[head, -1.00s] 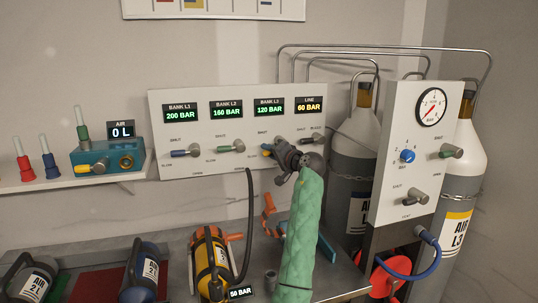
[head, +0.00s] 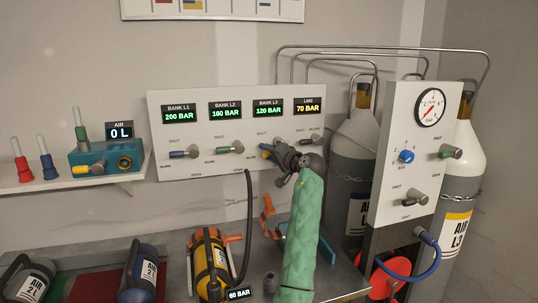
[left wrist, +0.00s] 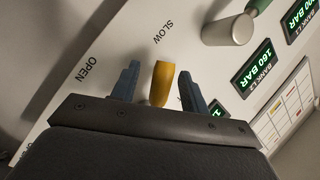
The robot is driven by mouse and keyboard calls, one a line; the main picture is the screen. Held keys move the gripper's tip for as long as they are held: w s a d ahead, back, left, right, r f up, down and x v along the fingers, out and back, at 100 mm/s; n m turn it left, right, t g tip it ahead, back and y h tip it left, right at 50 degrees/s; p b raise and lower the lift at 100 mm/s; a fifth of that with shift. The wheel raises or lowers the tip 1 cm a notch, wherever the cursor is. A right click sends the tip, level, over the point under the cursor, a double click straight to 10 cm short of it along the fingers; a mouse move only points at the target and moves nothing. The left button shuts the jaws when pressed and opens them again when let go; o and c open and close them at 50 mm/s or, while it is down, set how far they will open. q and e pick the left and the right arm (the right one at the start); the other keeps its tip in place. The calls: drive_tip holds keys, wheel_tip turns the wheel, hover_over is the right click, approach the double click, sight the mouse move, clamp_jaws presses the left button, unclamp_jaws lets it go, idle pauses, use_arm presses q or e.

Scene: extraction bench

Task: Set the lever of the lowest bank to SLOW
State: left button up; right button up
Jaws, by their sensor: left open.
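The panel (head: 215,165) shows BANK L1 at 200 BAR, BANK L2 at 160 BAR and BANK L3 (head: 268,106) at 120 BAR, the lowest. My left gripper (head: 268,150) is at the lever below BANK L3 and hides most of it in the head view. In the left wrist view, the yellow lever (left wrist: 162,84) lies between the open fingers of my left gripper (left wrist: 158,72), with a gap on each side. Its tip points at the word SLOW; OPEN is printed to the left. My right gripper is not in view.
The LINE display (head: 308,105) reads 70 BAR, with a BLEED knob (head: 317,140) close to my gripper. The BANK L2 lever (head: 232,148) is to its left. Grey tanks (head: 352,165) stand at right.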

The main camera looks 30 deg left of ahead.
use_arm(q)
drive_tip(key=shift+s+d+f, duration=0.1)
drive_tip(key=shift+d, duration=0.35)
drive_tip(key=b+v, duration=0.2)
drive_tip(key=v, duration=0.4)
drive_tip(key=shift+d, duration=0.4)
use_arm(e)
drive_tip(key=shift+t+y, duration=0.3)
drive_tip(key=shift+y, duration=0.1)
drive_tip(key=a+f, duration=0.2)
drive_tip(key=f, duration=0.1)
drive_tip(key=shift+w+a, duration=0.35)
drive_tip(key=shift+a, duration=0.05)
use_arm(q)
drive_tip(key=shift+s, duration=0.1)
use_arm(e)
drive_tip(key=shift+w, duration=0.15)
